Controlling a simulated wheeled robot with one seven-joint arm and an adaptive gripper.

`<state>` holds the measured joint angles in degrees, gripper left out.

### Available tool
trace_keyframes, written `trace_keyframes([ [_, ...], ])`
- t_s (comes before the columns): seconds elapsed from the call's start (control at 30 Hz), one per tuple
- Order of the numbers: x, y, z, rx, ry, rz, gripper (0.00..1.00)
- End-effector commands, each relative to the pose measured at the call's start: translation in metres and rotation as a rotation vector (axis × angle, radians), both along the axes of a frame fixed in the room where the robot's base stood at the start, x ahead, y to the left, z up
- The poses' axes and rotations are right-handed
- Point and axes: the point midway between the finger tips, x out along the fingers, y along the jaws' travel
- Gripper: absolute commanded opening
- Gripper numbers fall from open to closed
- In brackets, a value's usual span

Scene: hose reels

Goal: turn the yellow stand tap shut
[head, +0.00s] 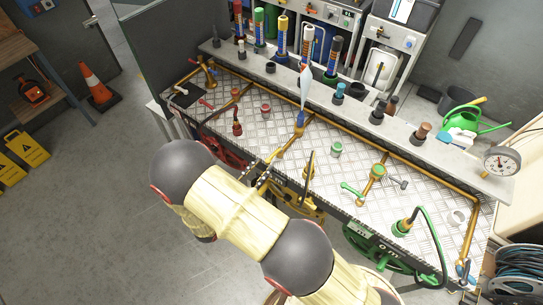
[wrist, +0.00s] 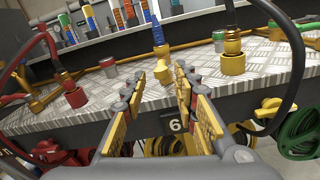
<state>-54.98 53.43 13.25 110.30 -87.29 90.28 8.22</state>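My gripper (wrist: 172,78) is open, with its two yellow-and-black fingers pointing forward and nothing visible between them. In the head view my gripper (head: 263,172) is above the bench's front edge. In the wrist view a yellow stand fitting (wrist: 233,52) with a black hose stands on the bench, right of the fingertips and apart from them. A yellow winged handle (wrist: 268,110) shows lower right, before the bench edge; I cannot tell how far it is turned. A brass fitting with a blue top (wrist: 157,36) is farther back, beyond the fingertips.
The bench (head: 345,135) has a metal tread-plate top. A red stand (wrist: 73,92) is left of my fingers. A green valve (head: 378,171) and green stand (head: 401,227) are at the right. Reels hang below the front edge. Bottles line a rear shelf (head: 345,98).

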Motion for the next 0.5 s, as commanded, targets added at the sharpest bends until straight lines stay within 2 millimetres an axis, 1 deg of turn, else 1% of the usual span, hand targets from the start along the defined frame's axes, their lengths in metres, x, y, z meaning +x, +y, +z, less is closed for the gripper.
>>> trace_keyframes([
  [0.1, 0.014, -0.014, -0.001, -0.001, 0.002, -0.006, 0.29],
  [0.3, 0.037, -0.032, 0.0, 0.001, 0.002, -0.006, 0.29],
  [0.5, 0.05, -0.041, 0.0, 0.002, 0.002, -0.005, 0.29],
])
